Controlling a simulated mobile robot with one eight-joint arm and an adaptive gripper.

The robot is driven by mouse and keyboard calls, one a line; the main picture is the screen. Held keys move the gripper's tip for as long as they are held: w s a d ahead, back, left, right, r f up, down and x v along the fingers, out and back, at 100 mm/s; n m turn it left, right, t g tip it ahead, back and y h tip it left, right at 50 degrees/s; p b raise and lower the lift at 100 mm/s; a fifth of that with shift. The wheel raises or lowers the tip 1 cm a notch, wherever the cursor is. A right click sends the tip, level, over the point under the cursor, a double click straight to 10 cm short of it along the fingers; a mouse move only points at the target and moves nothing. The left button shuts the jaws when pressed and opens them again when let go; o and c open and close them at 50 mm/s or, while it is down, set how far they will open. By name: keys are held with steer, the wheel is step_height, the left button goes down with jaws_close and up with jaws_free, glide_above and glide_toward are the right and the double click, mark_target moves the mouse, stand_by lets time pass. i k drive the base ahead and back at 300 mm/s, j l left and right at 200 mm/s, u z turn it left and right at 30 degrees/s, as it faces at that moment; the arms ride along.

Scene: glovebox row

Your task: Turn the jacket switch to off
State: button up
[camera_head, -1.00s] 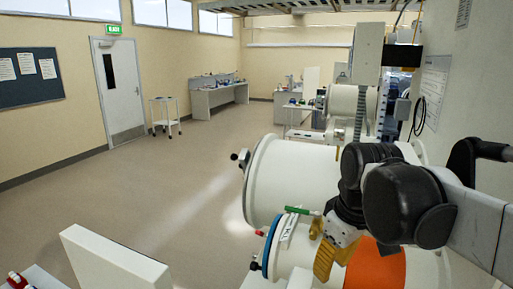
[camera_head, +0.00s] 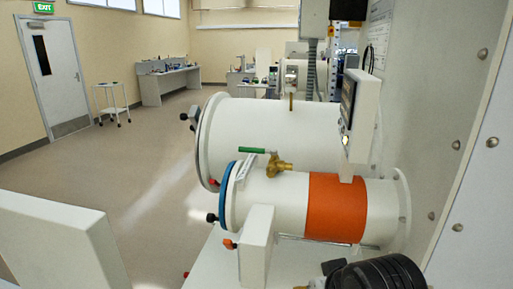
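A white horizontal cylinder (camera_head: 270,200) with a blue ring at its left end wears a wide orange band (camera_head: 336,208), which looks like the jacket. A white control box (camera_head: 361,115) stands upright above the band, seen nearly edge-on, with a small lit yellow spot on its left edge. I cannot make out a jacket switch or its position. A black rounded part of my arm shows at the bottom edge, below the orange band. My gripper's fingertips are not visible.
A larger white cylinder (camera_head: 270,130) lies behind the small one. A brass valve with a green handle (camera_head: 258,150) sits on top of the small cylinder. A white block (camera_head: 256,245) stands in front. A white panel (camera_head: 55,240) is at lower left. Open floor (camera_head: 110,165) lies left.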

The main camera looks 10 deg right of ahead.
mark_target(229, 243)
steer(key=j+z, duration=0.2)
steer(key=j, duration=0.2)
steer(key=k+j+z, duration=0.15)
steer(key=j, duration=0.25)
steer(key=j+z, duration=0.2)
steer(key=j, duration=0.15)
steer(key=k+j+z, duration=0.2)
steer(key=j, duration=0.2)
steer(key=i, duration=0.05)
